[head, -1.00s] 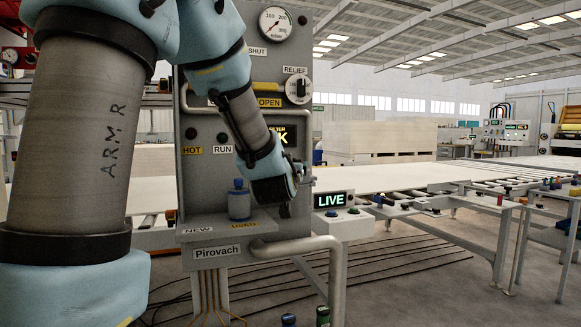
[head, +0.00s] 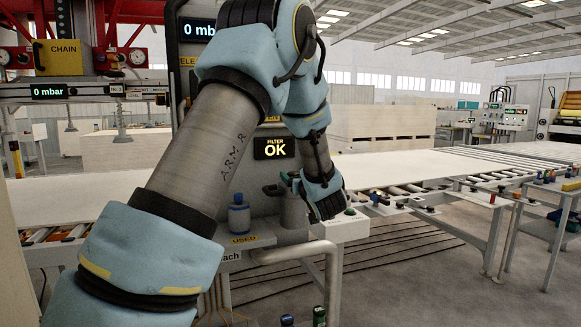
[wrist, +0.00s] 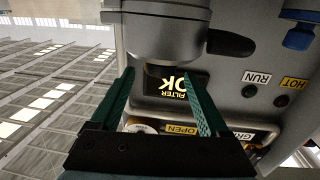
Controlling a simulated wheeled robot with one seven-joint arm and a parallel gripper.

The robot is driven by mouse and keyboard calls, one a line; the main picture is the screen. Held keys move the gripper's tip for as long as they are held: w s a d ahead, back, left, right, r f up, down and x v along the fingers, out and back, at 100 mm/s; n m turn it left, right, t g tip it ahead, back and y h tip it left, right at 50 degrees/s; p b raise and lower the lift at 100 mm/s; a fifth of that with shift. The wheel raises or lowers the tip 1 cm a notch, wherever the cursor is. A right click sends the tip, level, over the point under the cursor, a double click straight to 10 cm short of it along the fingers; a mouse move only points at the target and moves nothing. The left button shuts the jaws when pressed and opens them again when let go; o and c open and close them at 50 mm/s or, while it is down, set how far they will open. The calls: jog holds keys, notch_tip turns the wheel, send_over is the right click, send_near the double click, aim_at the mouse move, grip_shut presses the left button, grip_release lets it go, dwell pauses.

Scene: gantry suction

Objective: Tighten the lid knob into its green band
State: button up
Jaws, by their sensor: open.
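A grey filter housing (head: 292,212) stands at the right end of the shelf, partly hidden by my wrist. In the wrist view the housing (wrist: 162,35) appears upside down, with a black lever (wrist: 230,43) at its side. In the head view the gripper (head: 290,182) is beside the top of the housing. I cannot make out a green band.
A blue canister (head: 239,218) stands on the shelf (head: 258,238) left of the housing. Behind is the panel with a "FILTER OK" display (head: 274,148). A bent grey pipe rail (head: 300,252) runs below the shelf. A roller conveyor (head: 420,175) lies to the right.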

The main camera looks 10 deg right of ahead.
jog(key=w+p, duration=0.1)
jog(key=w, duration=0.5)
jog(key=shift+w+a+p, duration=0.1)
jog(key=shift+a+p, duration=0.05)
jog(key=shift+p, duration=0.15)
grip_shut()
